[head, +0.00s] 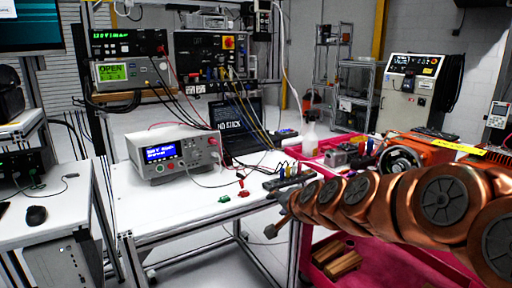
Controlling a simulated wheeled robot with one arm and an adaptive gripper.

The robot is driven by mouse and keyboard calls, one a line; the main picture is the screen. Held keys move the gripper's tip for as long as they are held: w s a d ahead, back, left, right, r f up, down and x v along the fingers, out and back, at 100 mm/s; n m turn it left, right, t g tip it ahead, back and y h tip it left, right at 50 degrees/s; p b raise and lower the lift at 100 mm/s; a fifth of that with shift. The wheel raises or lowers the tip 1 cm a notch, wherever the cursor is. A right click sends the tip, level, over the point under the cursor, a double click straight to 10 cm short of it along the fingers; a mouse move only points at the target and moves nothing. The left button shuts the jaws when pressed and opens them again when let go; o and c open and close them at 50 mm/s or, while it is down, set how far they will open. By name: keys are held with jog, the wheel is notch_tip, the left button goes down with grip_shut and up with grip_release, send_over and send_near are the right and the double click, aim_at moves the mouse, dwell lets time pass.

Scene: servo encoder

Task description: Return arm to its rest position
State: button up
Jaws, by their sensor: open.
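My copper-coloured arm (352,196) reaches in from the right edge of the head view. It stretches leftward in front of the red cart, roughly level. My gripper (277,212) is at the arm's far left end, small and dark, in front of the right front corner of the white workbench (160,205). It is open, and I see nothing held in it. I cannot tell how far it is from the bench edge.
A power supply (172,152), a laptop (238,128), red and green clips (234,197) and a terminal strip (288,178) are on the bench. The red cart (425,262) carries an orange-housed motor (410,155) behind my arm. Open floor (205,268) shows under the bench.

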jog(key=s+f+n+g, duration=0.4)
jog(key=s+f+g, duration=0.15)
jog(key=s, duration=0.75)
jog(key=s+d+f+n+g+h, duration=0.1)
jog(key=s+d+f+g, duration=0.2)
jog(key=s, duration=0.8)
jog(key=s+d+f+n+g+h, duration=0.1)
jog(key=s+d+f+g+h, duration=0.3)
jog(key=s, duration=0.6)
jog(key=s+d+n+g+y, duration=0.15)
jog(key=s+d, duration=0.35)
jog(key=s, duration=0.6)
notch_tip(320, 180, up, 16)
jog(key=w+t+p, duration=0.1)
jog(key=p, duration=1.4)
jog(key=shift+w+r+h, duration=0.2)
jog(key=shift+w+h, duration=0.05)
jog(key=shift+h, duration=0.2)
